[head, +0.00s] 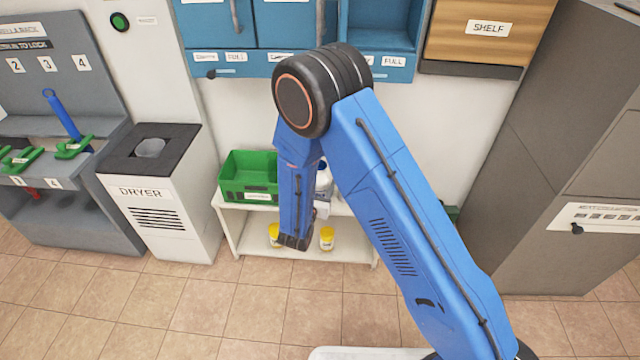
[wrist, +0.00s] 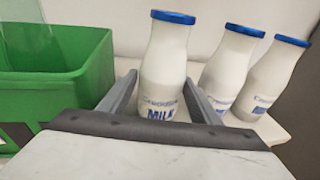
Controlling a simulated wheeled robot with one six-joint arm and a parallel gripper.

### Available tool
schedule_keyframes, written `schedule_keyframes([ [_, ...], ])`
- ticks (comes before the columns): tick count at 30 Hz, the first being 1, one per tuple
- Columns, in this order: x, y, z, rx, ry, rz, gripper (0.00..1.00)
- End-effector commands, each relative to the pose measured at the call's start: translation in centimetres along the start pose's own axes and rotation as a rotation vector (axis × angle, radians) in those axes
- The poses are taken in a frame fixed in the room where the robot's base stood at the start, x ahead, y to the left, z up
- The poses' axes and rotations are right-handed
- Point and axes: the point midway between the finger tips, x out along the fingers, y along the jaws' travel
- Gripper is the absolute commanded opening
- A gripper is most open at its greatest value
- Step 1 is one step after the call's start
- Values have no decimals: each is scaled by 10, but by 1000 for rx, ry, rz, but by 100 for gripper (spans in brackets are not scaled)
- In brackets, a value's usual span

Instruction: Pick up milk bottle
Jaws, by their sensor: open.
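Three white milk bottles with blue caps show in the wrist view. The nearest milk bottle (wrist: 166,75) stands between the open fingers of my gripper (wrist: 160,95). I cannot tell whether either finger touches it. The second bottle (wrist: 226,70) and third bottle (wrist: 272,80) stand to its right. The bottles stand upright on a white shelf. In the head view my arm hides most of them, and only part of a white bottle (head: 323,178) shows beside the arm. My gripper (head: 297,240) is partly hidden there.
A green crate (head: 235,172) stands on the white shelf unit (head: 228,222), left of the bottles; it also shows in the wrist view (wrist: 75,85). Two yellow-lidded jars, one of them at the right (head: 327,238), are on the lower shelf. A dryer (head: 160,215) stands left.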

Motion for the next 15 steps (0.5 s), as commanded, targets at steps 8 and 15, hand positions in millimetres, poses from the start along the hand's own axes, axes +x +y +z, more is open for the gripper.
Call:
schedule_keyframes([
  [8, 0, 0, 1, 1, -1, 0, 8],
  [15, 0, 0, 2, 1, -1, 0, 8],
])
